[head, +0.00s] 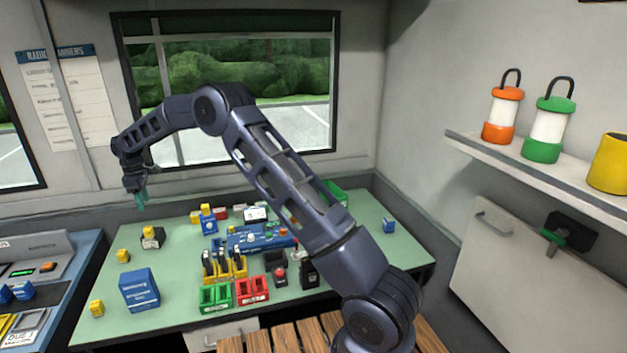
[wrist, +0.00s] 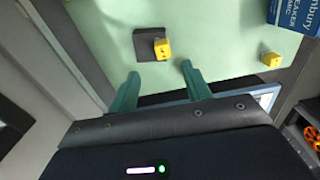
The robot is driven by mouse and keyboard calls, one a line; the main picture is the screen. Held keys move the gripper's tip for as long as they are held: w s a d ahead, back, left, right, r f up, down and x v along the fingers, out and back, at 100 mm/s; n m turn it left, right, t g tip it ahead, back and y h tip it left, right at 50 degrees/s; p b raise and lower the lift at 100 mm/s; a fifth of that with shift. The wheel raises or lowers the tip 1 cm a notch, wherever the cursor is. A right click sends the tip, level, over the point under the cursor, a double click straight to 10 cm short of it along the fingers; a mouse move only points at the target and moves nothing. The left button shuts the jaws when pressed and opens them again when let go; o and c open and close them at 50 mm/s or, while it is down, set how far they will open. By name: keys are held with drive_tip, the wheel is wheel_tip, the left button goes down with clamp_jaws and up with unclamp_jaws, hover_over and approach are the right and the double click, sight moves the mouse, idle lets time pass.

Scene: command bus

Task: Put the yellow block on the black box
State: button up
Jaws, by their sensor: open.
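A small black box (head: 153,241) stands at the back left of the green table. A second yellow block (head: 123,256) lies apart on the table, also seen in the wrist view (wrist: 271,60). My gripper (head: 140,199) is open and empty, above the table's back left. Its teal fingertips (wrist: 159,72) point toward the box and block.
A blue box (head: 140,290) stands front left, with another yellow block (head: 97,307) beside it. Coloured bins (head: 216,298) and a blue console (head: 250,240) crowd the middle. The window wall is close behind my gripper.

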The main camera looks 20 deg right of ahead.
drive_tip(key=s+d+r+m+t, duration=0.1)
drive_tip(key=s+d+r+m, duration=0.2)
drive_tip(key=d+r, duration=0.85)
drive_tip(key=s+d+r+m+t, duration=0.1)
drive_tip(key=s+d+r+m, duration=0.1)
drive_tip(key=d+r, duration=0.95)
drive_tip(key=s+d+r+m, duration=0.2)
drive_tip(key=s+d+m, duration=0.1)
drive_tip(key=s+d, duration=0.55)
drive_tip(key=s+d+r+m, duration=0.15)
drive_tip(key=s+d, duration=0.35)
drive_tip(key=d, duration=0.7)
drive_tip(key=s+d+f+m+t, duration=0.1)
drive_tip(key=s+d+f+m, duration=0.1)
drive_tip(key=s+d, duration=0.3)
drive_tip(key=s+d+f+m, duration=0.2)
drive_tip(key=s+d, duration=0.3)
drive_tip(key=s, duration=0.6)
drive_tip(key=s+d+f+m+t, duration=0.1)
drive_tip(key=s+d+m, duration=0.3)
drive_tip(key=s, duration=0.4)
drive_tip(key=shift+s+d+f+t, duration=0.35)
drive_tip(key=shift+d+f, duration=0.2)
drive_tip(key=shift+f, duration=0.2)
drive_tip(key=shift+o, duration=0.4)
